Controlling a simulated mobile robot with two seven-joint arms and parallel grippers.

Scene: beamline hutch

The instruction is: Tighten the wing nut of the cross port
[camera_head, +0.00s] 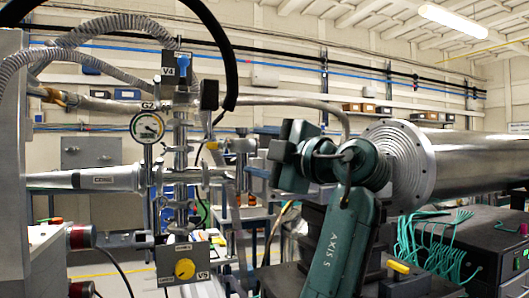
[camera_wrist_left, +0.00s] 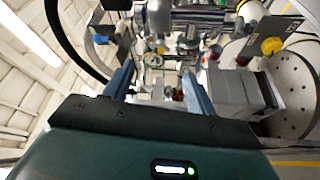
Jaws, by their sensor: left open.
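The metal vacuum cross (camera_head: 181,176) stands upright at left of centre in the head view, with flanges and clamps on its arms. A small yellowish part (camera_head: 212,146) shows at its upper right; I cannot tell whether it is the wing nut. My left gripper (camera_head: 252,163) is to the right of the cross, apart from it. In the left wrist view my left gripper (camera_wrist_left: 158,82) has its two blue-grey fingers spread, with nothing held between them. Metal fittings (camera_wrist_left: 170,45) lie beyond the fingertips. My right gripper is not in view.
The gauge (camera_head: 147,127), the V4 valve (camera_head: 183,66) and the V5 box with a yellow knob (camera_head: 184,269) crowd around the cross. A black hose (camera_head: 229,60) arcs above. A large flanged cylinder (camera_head: 400,165) and green cables (camera_head: 430,240) are at right.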

